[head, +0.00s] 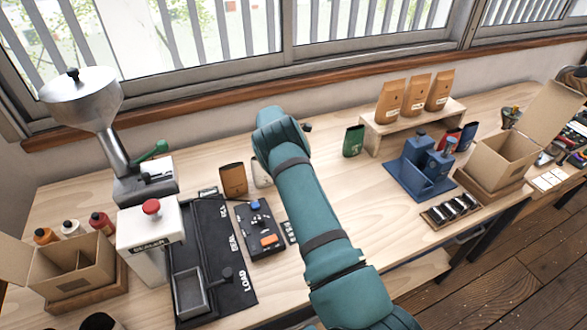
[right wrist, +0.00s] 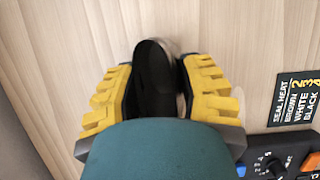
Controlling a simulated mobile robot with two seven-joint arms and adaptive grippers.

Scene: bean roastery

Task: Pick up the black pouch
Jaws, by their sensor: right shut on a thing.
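The black pouch (right wrist: 153,72) shows in the right wrist view between the yellow fingers of my right gripper (right wrist: 156,92). The gripper is shut on it, and my teal wrist hides its lower part. I cannot tell whether the pouch stands on the wooden table or hangs just above it. In the head view my right arm reaches across the middle of the table and hides the gripper and nearly all of the pouch. My left gripper is not in view.
A brown pouch (head: 233,180) and a partly hidden cream pouch (head: 259,174) stand left of my arm. Near them are a control box (head: 260,232), black mat (head: 236,275) and sealer (head: 152,235). A green pouch (head: 353,141) and blue stand (head: 412,172) are on the right.

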